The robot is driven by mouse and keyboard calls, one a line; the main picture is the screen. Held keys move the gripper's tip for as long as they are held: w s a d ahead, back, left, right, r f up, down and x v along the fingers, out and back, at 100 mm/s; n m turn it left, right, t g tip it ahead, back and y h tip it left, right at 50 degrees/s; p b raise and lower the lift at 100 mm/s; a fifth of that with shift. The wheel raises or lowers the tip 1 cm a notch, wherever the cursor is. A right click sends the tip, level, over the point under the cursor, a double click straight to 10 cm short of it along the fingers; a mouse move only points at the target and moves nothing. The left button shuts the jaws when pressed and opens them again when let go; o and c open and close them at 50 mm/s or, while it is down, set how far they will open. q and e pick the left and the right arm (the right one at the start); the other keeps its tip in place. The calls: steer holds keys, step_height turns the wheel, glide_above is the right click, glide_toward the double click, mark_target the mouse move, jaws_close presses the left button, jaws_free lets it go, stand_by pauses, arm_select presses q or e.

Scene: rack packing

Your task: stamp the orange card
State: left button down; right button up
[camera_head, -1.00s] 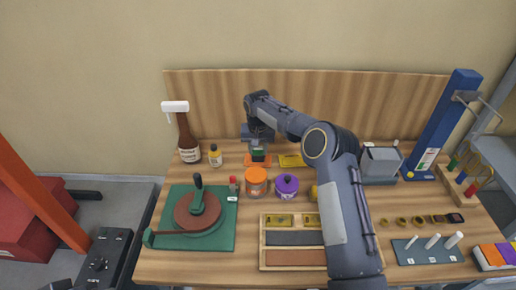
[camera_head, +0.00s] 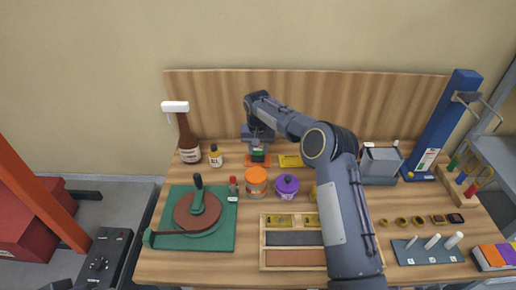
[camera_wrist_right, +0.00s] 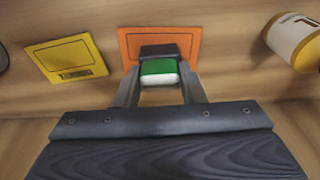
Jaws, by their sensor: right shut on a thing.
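The orange card (camera_head: 249,164) lies flat on the table near the wooden backboard. It also shows in the right wrist view (camera_wrist_right: 186,42), partly covered by the stamp. The stamp (camera_wrist_right: 158,68) has a dark block and a green and white part. My right gripper (camera_head: 257,146) is shut on the stamp and holds it over the card. I cannot tell for sure whether the stamp's face touches the card. A yellow card (camera_wrist_right: 67,57) lies beside the orange one, also seen in the head view (camera_head: 291,160). My left gripper is not in view.
An orange-lidded jar (camera_head: 256,182) and a purple pot (camera_head: 287,187) stand in front. A green mat (camera_head: 226,233) with a round turntable lies at front left.

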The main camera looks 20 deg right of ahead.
steer(key=shift+r+p, duration=1.35)
steer(key=shift+r, duration=0.9)
steer(key=shift+r+p, duration=0.3)
steer(key=shift+r, duration=0.9)
steer(key=shift+r, duration=0.1)
